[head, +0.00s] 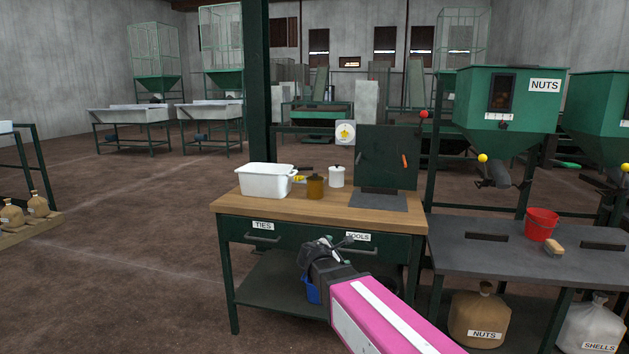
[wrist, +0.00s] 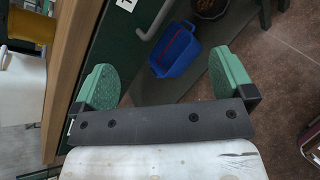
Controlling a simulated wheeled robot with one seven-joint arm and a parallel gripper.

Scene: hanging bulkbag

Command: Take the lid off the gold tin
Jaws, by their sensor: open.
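The gold tin (head: 315,189) stands upright on the wooden workbench (head: 300,206), between the white tub and a small white lidded pot. Its lid (head: 315,176), with a small knob, sits on top. My gripper (head: 328,248) is in front of the bench's drawers, below the tabletop and nearer to me than the tin. In the wrist view my gripper (wrist: 165,76) has its two green fingers wide apart with nothing between them. A gold shape at that view's upper left looks like the tin (wrist: 32,24), cut off by the frame; its lid is not clear there.
The white tub (head: 264,181) is left of the tin; the white pot (head: 337,178) is behind it to the right. A dark green upright board (head: 385,150) stands at the bench's right. A blue bin (wrist: 174,50) sits below the drawers. A red bucket (head: 541,225) is on the side table.

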